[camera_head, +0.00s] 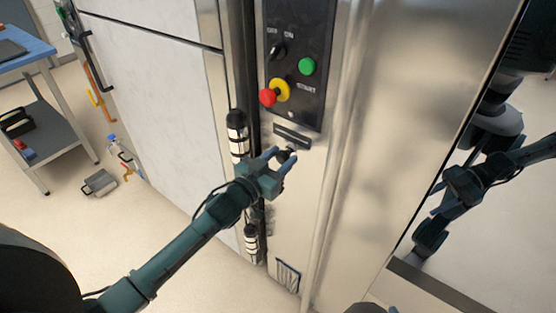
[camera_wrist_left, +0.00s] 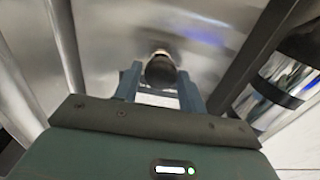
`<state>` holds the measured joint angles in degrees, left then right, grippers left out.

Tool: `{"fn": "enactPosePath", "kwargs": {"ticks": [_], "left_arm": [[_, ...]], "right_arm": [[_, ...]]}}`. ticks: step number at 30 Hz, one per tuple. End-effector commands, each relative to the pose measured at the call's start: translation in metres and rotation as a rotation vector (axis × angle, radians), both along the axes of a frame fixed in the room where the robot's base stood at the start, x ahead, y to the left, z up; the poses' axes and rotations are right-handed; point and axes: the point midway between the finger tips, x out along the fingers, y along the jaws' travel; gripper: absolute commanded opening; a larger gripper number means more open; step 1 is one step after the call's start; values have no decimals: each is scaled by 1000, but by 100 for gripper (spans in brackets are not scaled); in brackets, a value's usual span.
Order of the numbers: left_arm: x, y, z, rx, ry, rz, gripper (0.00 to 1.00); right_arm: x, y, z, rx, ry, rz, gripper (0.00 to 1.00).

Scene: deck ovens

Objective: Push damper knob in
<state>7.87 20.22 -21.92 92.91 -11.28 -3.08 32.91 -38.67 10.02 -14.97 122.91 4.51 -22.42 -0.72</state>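The damper knob (camera_head: 287,154) is a small dark knob on a metal stem, on the steel oven front just below a dark slot plate. In the left wrist view the round knob (camera_wrist_left: 160,70) is between the fingers, with a narrow gap visible on each side. My left gripper (camera_head: 281,157) is open, with one finger on each side of the knob. I cannot tell how far the stem stands out from the panel. My right gripper cannot be made out; only a dark part and a blue sliver show at the bottom edge.
Above is a black control panel (camera_head: 297,60) with a green button (camera_head: 307,66) and a red knob (camera_head: 268,97) on a yellow base. Black-and-steel cylindrical fittings (camera_head: 237,135) stand close left of my gripper. A shiny surface at right reflects my arm. A cart (camera_head: 45,120) stands far left.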

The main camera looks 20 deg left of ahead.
Motion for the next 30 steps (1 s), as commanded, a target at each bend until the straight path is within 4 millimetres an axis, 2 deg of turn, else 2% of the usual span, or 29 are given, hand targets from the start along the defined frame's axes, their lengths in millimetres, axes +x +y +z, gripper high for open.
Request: {"fn": "enactPosePath", "kwargs": {"ticks": [5,14,17,30], "left_arm": [[0,0,0,0,1,0,54],[-6,2,-2,1,2,0,54],[-18,6,-2,1,4,-1,54],[-103,36,-2,0,4,-1,54]], "right_arm": [[0,0,0,0,0,0,36],[0,0,0,1,-1,1,36],[0,0,1,0,-1,0,36],[0,0,0,3,-3,0,36]]}}
